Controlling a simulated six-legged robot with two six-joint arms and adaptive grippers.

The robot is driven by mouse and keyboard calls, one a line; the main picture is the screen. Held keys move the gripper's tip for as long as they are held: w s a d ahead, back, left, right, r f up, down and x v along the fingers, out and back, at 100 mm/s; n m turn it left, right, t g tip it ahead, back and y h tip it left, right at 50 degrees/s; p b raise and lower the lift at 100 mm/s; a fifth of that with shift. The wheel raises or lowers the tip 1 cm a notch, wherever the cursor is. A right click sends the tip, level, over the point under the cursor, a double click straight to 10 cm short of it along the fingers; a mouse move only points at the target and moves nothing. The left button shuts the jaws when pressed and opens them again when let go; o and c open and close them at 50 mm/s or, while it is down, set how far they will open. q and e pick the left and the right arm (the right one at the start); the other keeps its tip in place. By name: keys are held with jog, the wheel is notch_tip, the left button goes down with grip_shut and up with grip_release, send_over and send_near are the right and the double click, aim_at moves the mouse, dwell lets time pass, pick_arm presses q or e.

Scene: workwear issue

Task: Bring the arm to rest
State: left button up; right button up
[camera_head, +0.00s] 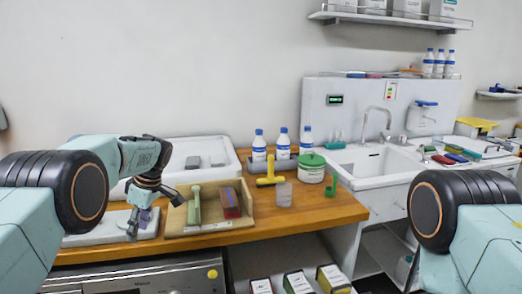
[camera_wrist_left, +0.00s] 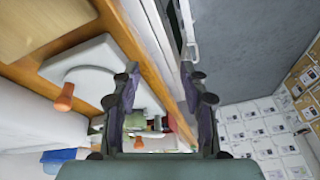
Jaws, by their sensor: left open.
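My left gripper (camera_head: 138,222) is open and empty, pointing down near the front left of the wooden counter (camera_head: 320,222), over or just in front of a white board (camera_head: 95,238). I cannot tell its exact height. In the left wrist view my left gripper (camera_wrist_left: 160,80) shows two fingers spread apart with nothing between them. My right arm (camera_head: 470,225) comes in at the right edge; its gripper is not visible.
Right of the left gripper a wooden tray (camera_head: 180,232) holds a green-handled tool (camera_head: 194,205) and a red-and-blue block (camera_head: 231,203). Beyond stand a yellow tool (camera_head: 270,170), a grey cup (camera_head: 284,194), a green-lidded tub (camera_head: 312,170) and bottles (camera_head: 259,148). A sink (camera_head: 375,163) is at right.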

pick_arm(q)
jog(key=s+d+f+m+h, duration=0.25)
jog(key=s+f+m, duration=0.25)
jog(key=s+f, duration=0.55)
jog(key=s+d+f+m+h, duration=0.1)
jog(key=s+d+f+m, duration=0.45)
jog(key=f, duration=0.85)
jog(key=s+d+r+m, duration=0.1)
jog(key=s+m, duration=0.5)
jog(key=s, duration=2.5)
notch_tip(320, 180, down, 7)
jog(key=b, duration=0.7)
pick_arm(e)
notch_tip(320, 180, down, 7)
jog(key=shift+w+f, duration=0.15)
jog(key=shift+w, duration=0.1)
jog(key=shift+w+a, duration=0.1)
